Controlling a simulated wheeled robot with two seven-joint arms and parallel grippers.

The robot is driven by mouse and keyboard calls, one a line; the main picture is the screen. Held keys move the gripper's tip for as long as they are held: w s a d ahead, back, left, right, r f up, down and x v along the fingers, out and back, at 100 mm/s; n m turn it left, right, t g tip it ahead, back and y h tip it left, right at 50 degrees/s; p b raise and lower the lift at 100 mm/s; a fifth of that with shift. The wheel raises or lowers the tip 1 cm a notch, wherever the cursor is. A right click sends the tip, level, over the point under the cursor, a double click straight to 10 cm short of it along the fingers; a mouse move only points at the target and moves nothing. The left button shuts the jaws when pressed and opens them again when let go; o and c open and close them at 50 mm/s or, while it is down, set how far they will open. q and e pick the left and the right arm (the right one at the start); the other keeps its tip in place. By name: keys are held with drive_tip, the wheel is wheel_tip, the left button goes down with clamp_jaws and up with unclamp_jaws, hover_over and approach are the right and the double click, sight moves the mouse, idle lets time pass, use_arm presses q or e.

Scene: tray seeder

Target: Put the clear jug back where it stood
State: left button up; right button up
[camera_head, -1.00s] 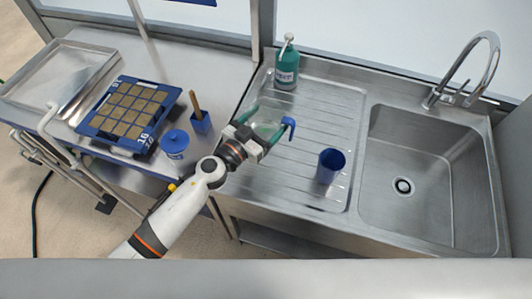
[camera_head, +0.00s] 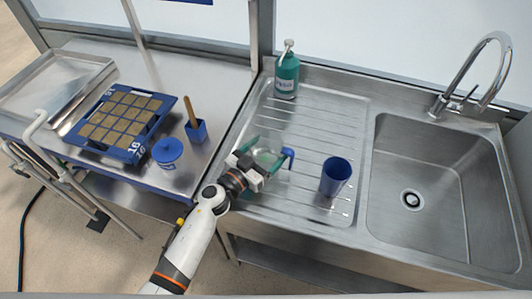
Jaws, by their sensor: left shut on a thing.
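The clear jug (camera_head: 267,156) with a blue handle (camera_head: 288,154) is at the left part of the ribbed steel drainboard. My left gripper (camera_head: 262,158) is shut on the jug, with its fingers around the body. The jug looks upright. I cannot tell whether its base touches the drainboard, as the gripper hides part of it. My right gripper is not in view.
A blue cup (camera_head: 335,177) stands right of the jug, and a green pump bottle (camera_head: 286,75) stands behind it. The sink (camera_head: 448,190) is at the right. A seed tray (camera_head: 124,118), a blue lidded pot (camera_head: 168,151) and a blue holder (camera_head: 196,131) are on the left bench.

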use_arm(q)
drive_tip(key=shift+f, duration=0.1)
drive_tip(key=o, duration=1.2)
drive_tip(key=shift+o, duration=0.2)
drive_tip(key=shift+r, duration=0.2)
drive_tip(key=v, duration=1.2)
drive_tip(key=shift+b, duration=0.3)
